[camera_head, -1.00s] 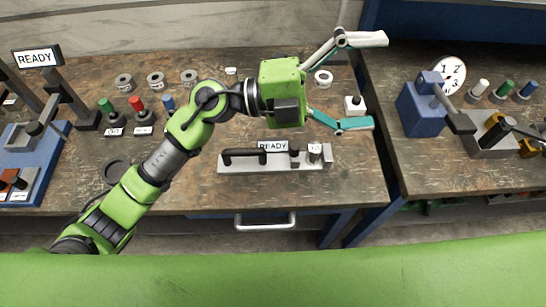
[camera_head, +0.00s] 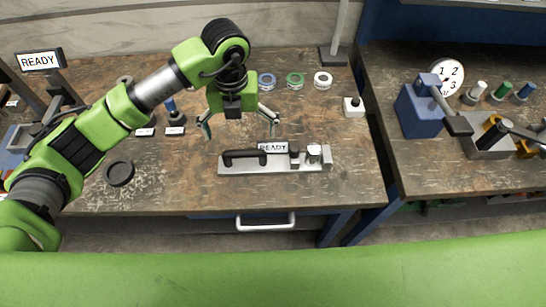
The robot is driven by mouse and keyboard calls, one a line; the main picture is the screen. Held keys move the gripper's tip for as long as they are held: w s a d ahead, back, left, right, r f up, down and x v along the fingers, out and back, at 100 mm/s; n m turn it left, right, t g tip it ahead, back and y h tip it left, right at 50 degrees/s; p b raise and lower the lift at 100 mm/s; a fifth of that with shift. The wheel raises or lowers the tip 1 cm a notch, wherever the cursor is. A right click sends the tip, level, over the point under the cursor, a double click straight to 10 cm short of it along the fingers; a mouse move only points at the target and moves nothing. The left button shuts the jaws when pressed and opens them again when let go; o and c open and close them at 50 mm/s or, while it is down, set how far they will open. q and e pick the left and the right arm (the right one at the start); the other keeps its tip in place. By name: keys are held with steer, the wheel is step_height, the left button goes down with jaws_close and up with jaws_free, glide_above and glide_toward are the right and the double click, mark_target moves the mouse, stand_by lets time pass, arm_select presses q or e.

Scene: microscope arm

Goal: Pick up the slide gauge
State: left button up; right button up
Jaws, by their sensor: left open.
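What looks like the slide gauge (camera_head: 232,169) lies on the workbench in the middle of the view. It is a long, flat silver base with a black handle on its left, a READY label in the middle and small blocks and a knob on its right. My left gripper (camera_head: 239,130) points down with its two fingers spread wide and nothing between them. In the picture it is just above and to the left of the gauge, apart from it. My right gripper is not in view.
Blue, green and white rings (camera_head: 295,80) stand at the back. A small white block with a black knob (camera_head: 353,105) is right of the gauge. A dark round disc (camera_head: 119,173) lies at left. A second bench holds a blue dial device (camera_head: 420,112). The bench front is clear.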

mark_target(243, 152)
arm_select(q)
step_height(243, 152, down, 5)
steer(key=shift+r+p, duration=0.2)
steer(key=shift+p, duration=0.3)
step_height(243, 152, down, 5)
steer(key=p, duration=0.2)
steer(key=shift+w+a+r+p, duration=0.1)
steer(key=shift+p, duration=0.2)
steer(key=shift+f, duration=0.3)
steer(key=c, duration=1.6)
steer(key=shift+w+r, duration=0.15)
steer(key=shift+r, duration=0.05)
steer(key=shift+c, duration=1.3)
